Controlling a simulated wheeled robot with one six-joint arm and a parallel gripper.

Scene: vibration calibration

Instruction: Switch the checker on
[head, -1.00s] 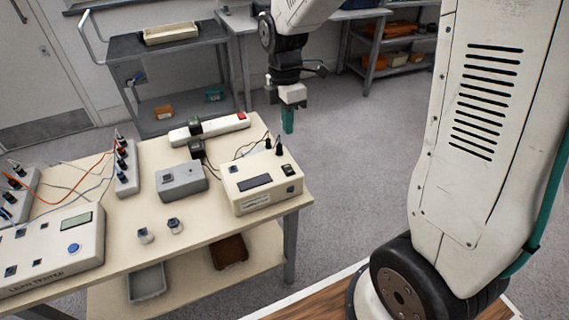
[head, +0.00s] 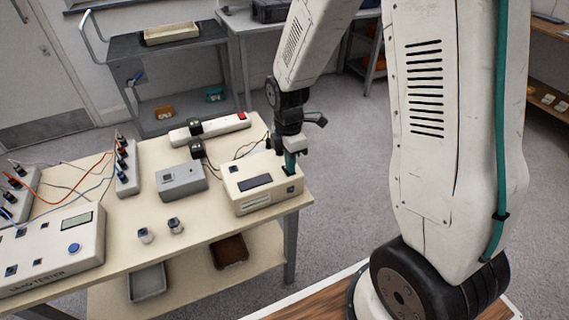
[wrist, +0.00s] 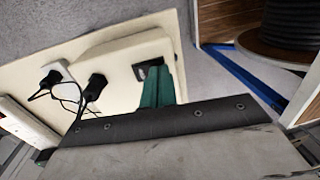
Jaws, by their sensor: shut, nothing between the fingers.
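The checker looks to be the cream box (head: 266,194) with a dark display, at the right end of the table in the head view. It also shows in the wrist view (wrist: 122,72). Its black rocker switch (wrist: 150,70) shows partly in the wrist view, close by my fingertips; in the head view my gripper hides it. My gripper (head: 290,172) is shut and empty, with green fingers pointing down at the switch end of the box top. The fingers also show in the wrist view (wrist: 158,80). I cannot tell whether they touch the switch, or which way it is set.
A grey box (head: 182,181) and a white power strip (head: 222,126) with black plugs lie left of and behind the checker. Two small cylinders (head: 175,225) stand in front. A lead tester (head: 50,248) is at the table's left.

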